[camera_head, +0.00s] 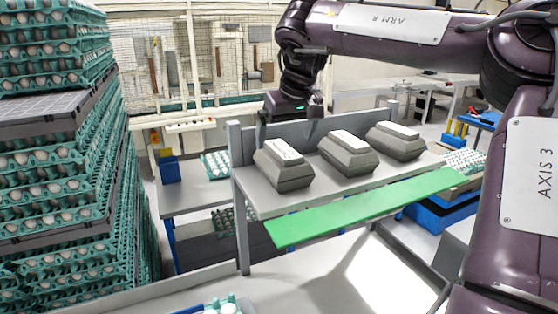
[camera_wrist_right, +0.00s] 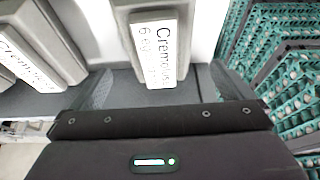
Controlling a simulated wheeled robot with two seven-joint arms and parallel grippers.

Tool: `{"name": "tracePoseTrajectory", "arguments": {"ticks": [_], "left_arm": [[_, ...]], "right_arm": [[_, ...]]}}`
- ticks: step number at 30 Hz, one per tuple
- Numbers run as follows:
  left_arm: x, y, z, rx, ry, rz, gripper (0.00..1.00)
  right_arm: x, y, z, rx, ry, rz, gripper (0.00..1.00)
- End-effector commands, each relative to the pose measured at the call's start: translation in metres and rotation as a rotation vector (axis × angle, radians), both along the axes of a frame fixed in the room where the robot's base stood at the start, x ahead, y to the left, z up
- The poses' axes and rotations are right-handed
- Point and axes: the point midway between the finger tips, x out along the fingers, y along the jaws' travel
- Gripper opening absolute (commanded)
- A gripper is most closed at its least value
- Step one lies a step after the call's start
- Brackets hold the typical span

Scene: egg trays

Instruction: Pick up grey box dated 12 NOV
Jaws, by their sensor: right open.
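Three grey boxes with white labels stand in a row on a shelf in the head view: the left box (camera_head: 284,178), the middle box (camera_head: 346,157) and the right box (camera_head: 395,145). Their dates are too small to read there. My left gripper is out of view.
The shelf (camera_head: 300,203) has a raised back panel (camera_head: 325,128) and a green strip (camera_head: 365,208) along its front. A tall stack of egg trays (camera_head: 60,180) fills the left side. Another grey box (camera_wrist_right: 45,50) stands close beside in the wrist view.

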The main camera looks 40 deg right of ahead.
Motion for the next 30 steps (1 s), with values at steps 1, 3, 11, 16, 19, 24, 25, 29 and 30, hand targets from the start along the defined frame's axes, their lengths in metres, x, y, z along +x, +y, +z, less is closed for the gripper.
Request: {"name": "tracePoseTrajectory", "arguments": {"ticks": [1,3,11,16,19,24,25,29,30], "left_arm": [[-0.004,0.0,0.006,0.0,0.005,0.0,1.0],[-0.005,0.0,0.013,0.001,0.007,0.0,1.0],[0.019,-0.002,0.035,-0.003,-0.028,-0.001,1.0],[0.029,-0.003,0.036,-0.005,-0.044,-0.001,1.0],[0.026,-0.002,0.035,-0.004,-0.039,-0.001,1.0],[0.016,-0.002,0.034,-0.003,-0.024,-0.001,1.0],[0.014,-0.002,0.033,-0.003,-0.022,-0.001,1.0],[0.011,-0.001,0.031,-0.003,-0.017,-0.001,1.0],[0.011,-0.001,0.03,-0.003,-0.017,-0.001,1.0]], "right_arm": [[0.001,-0.001,-0.003,0.001,0.004,0.001,1.0],[0.003,-0.003,-0.011,0.003,0.005,0.0,1.0],[0.015,-0.008,-0.045,0.001,0.003,0.001,1.0],[0.017,-0.009,-0.051,0.0,-0.001,0.0,1.0],[0.017,-0.009,-0.051,0.0,-0.001,0.0,1.0],[0.017,-0.009,-0.051,0.0,-0.001,0.0,1.0],[0.017,-0.009,-0.051,0.0,-0.001,0.0,1.0],[0.017,-0.008,-0.052,0.0,-0.001,0.001,1.0],[0.017,-0.008,-0.053,0.0,-0.001,0.001,1.0]]}}
